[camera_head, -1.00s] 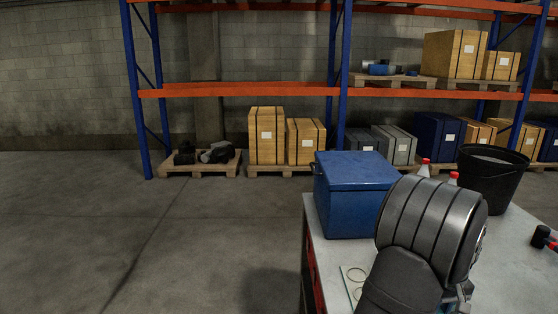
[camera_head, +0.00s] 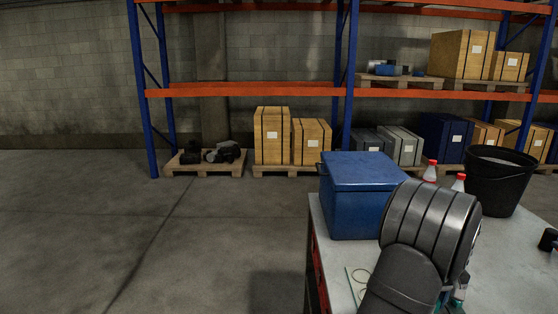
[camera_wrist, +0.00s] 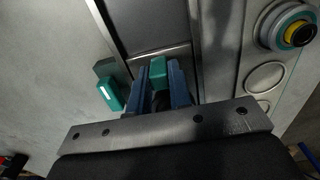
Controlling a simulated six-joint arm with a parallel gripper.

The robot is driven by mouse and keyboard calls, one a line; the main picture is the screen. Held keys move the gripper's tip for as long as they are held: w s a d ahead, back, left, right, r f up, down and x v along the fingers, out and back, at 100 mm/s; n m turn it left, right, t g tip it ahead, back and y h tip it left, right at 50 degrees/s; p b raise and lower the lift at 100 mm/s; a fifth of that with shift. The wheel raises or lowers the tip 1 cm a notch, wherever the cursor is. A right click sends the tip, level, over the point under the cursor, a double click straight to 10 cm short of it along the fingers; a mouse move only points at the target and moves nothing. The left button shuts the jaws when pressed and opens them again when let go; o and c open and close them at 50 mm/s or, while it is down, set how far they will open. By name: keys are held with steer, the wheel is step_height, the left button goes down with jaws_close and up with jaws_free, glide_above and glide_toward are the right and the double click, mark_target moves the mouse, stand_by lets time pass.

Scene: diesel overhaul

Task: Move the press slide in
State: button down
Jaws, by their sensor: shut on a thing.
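In the wrist view my gripper (camera_wrist: 166,88) points at a grey slide-like panel (camera_wrist: 160,60) with a metal edge, likely the press slide. Its two blue fingers are shut on a small teal grip (camera_wrist: 158,72) at that edge. Another teal block (camera_wrist: 110,94) with a white mark sits just left of the fingers. The contact between fingertips and grip is partly hidden by the fingers. In the head view my own arm hides the gripper and most of the slide; only bits of teal show beside it.
On the workbench (camera_head: 340,262) stand a blue box (camera_head: 358,205), a black bucket (camera_head: 494,183) and red-capped bottles (camera_head: 430,172). Thin rings (camera_head: 360,277) lie near its left edge. A round teal and yellow part (camera_wrist: 292,28) is right of the gripper. Floor left of the bench is clear.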

steer(key=shift+w, duration=1.95)
steer(key=c, duration=1.4)
jaws_free()
steer(key=shift+o, duration=0.2)
steer(key=shift+r, duration=2.75)
steer(key=shift+r, duration=0.15)
steer(key=shift+r, duration=1.85)
steer(key=shift+r, duration=1)
